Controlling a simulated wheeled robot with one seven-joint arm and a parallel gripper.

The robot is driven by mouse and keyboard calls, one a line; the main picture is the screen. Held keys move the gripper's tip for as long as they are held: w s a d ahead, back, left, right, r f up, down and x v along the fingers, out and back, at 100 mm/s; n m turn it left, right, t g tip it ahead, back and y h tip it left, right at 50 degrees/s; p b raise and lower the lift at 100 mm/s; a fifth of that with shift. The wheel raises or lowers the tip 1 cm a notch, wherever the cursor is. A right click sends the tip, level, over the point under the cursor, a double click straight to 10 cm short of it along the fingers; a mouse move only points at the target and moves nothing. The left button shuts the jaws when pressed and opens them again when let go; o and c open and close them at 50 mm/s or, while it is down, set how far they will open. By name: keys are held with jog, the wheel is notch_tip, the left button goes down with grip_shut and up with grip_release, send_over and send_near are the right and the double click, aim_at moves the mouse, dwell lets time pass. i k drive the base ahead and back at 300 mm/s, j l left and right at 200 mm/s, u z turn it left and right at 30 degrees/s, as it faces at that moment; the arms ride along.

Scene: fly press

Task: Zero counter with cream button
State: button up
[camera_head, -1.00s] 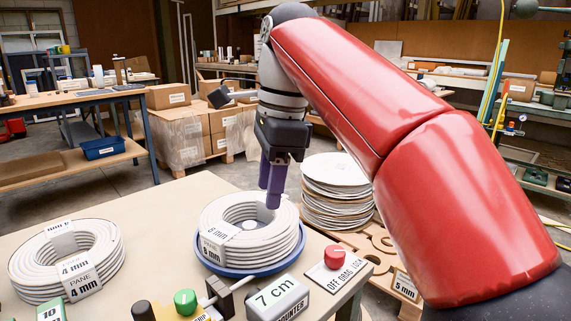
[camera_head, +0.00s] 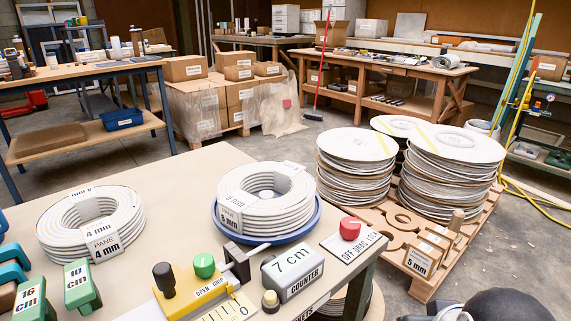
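The counter (camera_head: 293,273) is a grey box near the table's front right edge. Its top plate reads "7 cm" and its front is labelled "COUNTER". The cream button (camera_head: 270,298) is a small cream cap on a dark base, just in front of the counter's left end. Nothing covers it. My gripper is out of view. Only a dark, rounded part of my arm shows at the bottom right edge.
A red "OFF DRAG LOCK" knob (camera_head: 350,229) is to the right. White coils (camera_head: 268,203) stand behind. Green blocks (camera_head: 82,286) lie left.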

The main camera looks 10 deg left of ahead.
aim_at(270, 296)
jog(key=u, duration=1.75)
